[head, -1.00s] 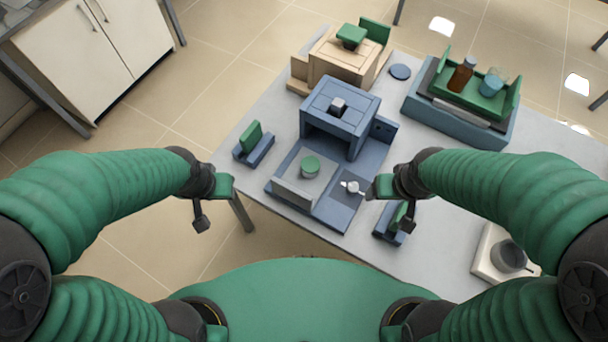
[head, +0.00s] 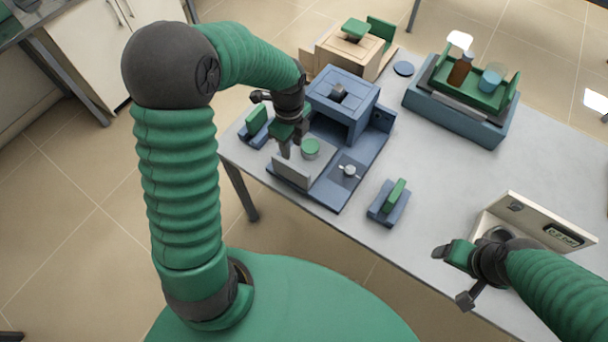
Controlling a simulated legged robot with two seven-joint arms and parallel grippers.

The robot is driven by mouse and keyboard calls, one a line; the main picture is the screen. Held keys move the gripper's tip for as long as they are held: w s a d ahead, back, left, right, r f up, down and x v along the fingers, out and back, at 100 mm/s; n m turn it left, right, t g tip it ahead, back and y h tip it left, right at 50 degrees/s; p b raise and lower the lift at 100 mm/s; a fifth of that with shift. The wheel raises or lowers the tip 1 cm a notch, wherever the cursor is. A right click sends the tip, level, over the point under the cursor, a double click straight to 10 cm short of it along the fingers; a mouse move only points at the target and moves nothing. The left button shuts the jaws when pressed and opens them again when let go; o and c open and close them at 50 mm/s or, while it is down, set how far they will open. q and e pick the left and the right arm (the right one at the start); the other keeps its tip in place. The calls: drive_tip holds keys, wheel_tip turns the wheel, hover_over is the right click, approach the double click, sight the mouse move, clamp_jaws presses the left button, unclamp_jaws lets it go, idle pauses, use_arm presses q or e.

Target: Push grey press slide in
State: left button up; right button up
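The grey press slide (head: 293,172) is a light grey tray with an upright front panel, and it sticks out of the blue press (head: 345,97) toward me. A green-topped round piece (head: 310,148) stands on it. My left gripper (head: 289,146) points down over the left part of the slide, just behind the front panel and left of the green piece. I cannot tell whether it touches the slide, or how wide its fingers are. My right gripper (head: 460,275) is open and empty off the table's front edge, at the right.
A small knobbed part (head: 349,171) sits on the press base, right of the slide. Blue-and-green holders stand left (head: 256,124) and right (head: 388,203) of the press. A wooden box (head: 349,55), a blue tray stand (head: 458,116) and a scale (head: 535,225) surround the clear table middle.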

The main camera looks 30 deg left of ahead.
sight(291, 172)
use_arm(q)
drive_tip(key=f, duration=0.3)
drive_tip(key=a+f, duration=0.1)
drive_tip(key=f, duration=0.5)
drive_tip(key=shift+s+a+f, duration=0.1)
drive_tip(key=shift+a+f, duration=0.15)
drive_tip(key=shift+a, duration=0.15)
drive_tip(key=f, duration=0.2)
drive_tip(key=d+f, duration=0.1)
drive_tip(key=f, duration=0.1)
drive_tip(key=shift+d+f, duration=0.1)
drive_tip(key=shift+f, duration=0.25)
drive_tip(key=shift+d+f, duration=0.15)
drive_tip(key=shift+f, duration=0.35)
drive_tip(key=shift+a, duration=0.25)
drive_tip(key=shift+a+f, duration=0.1)
drive_tip(key=shift+a, duration=0.2)
drive_tip(key=c, duration=0.3)
clamp_jaws()
drive_tip(key=shift+d, duration=0.2)
use_arm(e)
drive_tip(key=shift+w+a+r, duration=0.1)
drive_tip(key=shift+a+r, duration=0.05)
drive_tip(key=shift+a, duration=0.65)
use_arm(q)
drive_tip(key=shift+d, duration=0.1)
use_arm(e)
drive_tip(key=shift+a, duration=0.15)
